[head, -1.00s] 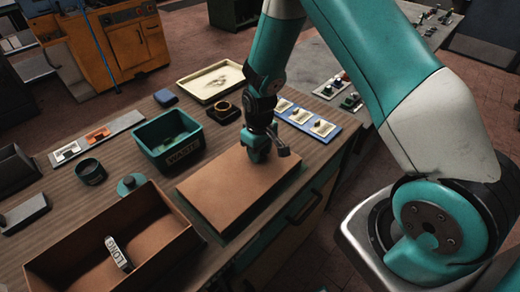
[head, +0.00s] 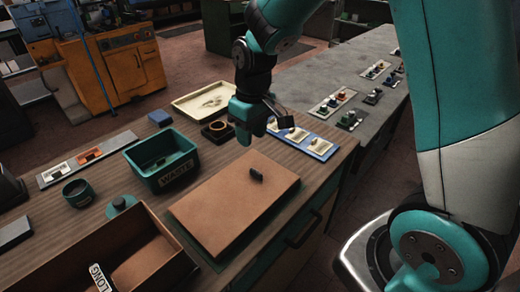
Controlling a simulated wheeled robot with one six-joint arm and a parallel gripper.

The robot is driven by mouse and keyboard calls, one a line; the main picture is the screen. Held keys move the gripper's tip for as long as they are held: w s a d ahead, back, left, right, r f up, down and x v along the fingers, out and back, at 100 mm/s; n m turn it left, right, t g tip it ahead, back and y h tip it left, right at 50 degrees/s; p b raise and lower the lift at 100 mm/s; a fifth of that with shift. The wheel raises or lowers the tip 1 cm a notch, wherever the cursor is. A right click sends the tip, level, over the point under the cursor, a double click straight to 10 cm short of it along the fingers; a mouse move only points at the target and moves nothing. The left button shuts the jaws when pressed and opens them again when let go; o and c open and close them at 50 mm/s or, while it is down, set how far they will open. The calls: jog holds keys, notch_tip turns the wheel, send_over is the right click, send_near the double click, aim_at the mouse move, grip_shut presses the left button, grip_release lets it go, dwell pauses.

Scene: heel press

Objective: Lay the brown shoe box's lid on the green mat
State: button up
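The brown lid (head: 232,205) lies flat on the green mat (head: 189,240) near the front edge of the wooden bench. Only a thin dark-green margin of the mat shows around the lid. A small dark knob (head: 256,174) stands on top of the lid. My gripper (head: 264,130) is above and behind the knob, apart from it, with its fingers spread and nothing between them. The brown shoe box (head: 150,262) stands open at the lower left, with a tag reading LONG (head: 100,278) inside. Its lower part is cut off by the picture edge.
A green WASTE bin (head: 163,160) stands left of the lid. A cream tray (head: 205,101), a dark ring-shaped holder (head: 217,131) and a blue board (head: 310,142) lie behind. A round green-knobbed piece (head: 120,204) sits between bin and box. A grey counter adjoins at right.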

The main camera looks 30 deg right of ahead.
jog(key=s+a+r+n+y, duration=0.1)
jog(key=s+a+r, duration=0.2)
jog(key=s, duration=0.4)
jog(key=s+a+r+n+y, duration=0.1)
jog(key=s+a+r, duration=0.2)
jog(key=s, duration=0.4)
jog(key=s+a+r+n+y, duration=0.1)
jog(key=s+a+r, duration=0.2)
jog(key=s+r, duration=0.2)
jog(key=shift+s+r+y, duration=0.2)
jog(key=shift+s+y, duration=0.1)
jog(key=shift+s, duration=0.8)
